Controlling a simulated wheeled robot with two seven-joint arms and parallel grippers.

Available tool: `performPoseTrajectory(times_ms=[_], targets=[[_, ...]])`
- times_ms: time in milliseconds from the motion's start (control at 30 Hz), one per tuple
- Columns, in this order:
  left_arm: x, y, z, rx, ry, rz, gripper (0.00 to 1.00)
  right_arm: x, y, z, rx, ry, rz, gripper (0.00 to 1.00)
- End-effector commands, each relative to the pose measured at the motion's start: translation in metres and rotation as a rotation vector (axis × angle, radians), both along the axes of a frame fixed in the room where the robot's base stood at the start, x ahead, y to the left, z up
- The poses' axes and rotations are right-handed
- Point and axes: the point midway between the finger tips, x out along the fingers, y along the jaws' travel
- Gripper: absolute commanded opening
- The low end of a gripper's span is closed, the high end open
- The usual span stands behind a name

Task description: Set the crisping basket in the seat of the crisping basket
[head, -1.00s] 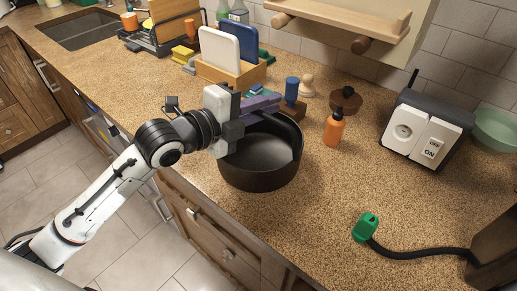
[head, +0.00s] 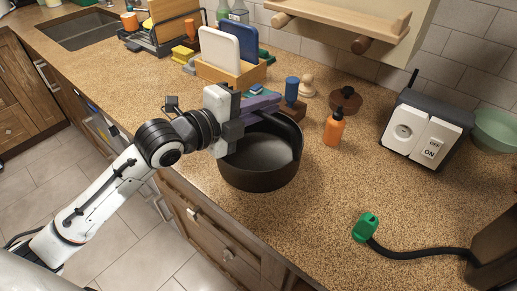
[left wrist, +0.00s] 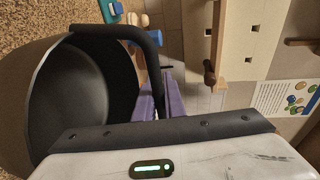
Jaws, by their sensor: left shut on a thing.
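The crisping basket looks to be the round black pot-like vessel (head: 262,177), open at the top, upright at the front edge of the counter. I cannot tell whether it rests on the counter or is held just above it. My left gripper (head: 262,104), with purple fingers, is at its far upper rim, shut on its black handle. In the left wrist view the basket (left wrist: 80,95) fills the left side, and its curved handle runs to the purple fingers (left wrist: 160,95). I cannot make out the basket's seat in these views. My right gripper is not in view.
Behind the basket are an orange bottle (head: 333,128), a brown lidded pot (head: 345,99), a blue grinder (head: 291,91) and a wooden board holder (head: 232,74). A socket box (head: 425,133) and green plug (head: 365,228) are to the right. The counter right of the basket is mostly clear.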

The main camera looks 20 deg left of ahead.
Motion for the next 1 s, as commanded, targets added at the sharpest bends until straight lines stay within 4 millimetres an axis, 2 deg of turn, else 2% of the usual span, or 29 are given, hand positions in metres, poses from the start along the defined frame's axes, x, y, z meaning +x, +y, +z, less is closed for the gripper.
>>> performPoseTrajectory(times_ms=[467,567,800,1000], targets=[[0.000,0.000,0.006,-0.001,-0.005,0.000,0.00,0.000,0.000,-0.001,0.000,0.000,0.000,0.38],[0.001,0.000,0.020,0.000,-0.009,-0.002,0.00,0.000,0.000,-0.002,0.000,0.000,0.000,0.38],[0.001,0.000,0.070,0.001,-0.012,-0.001,0.00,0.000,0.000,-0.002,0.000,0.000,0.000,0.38],[0.000,0.000,0.096,0.001,-0.007,-0.001,0.00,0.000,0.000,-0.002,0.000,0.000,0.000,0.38]])
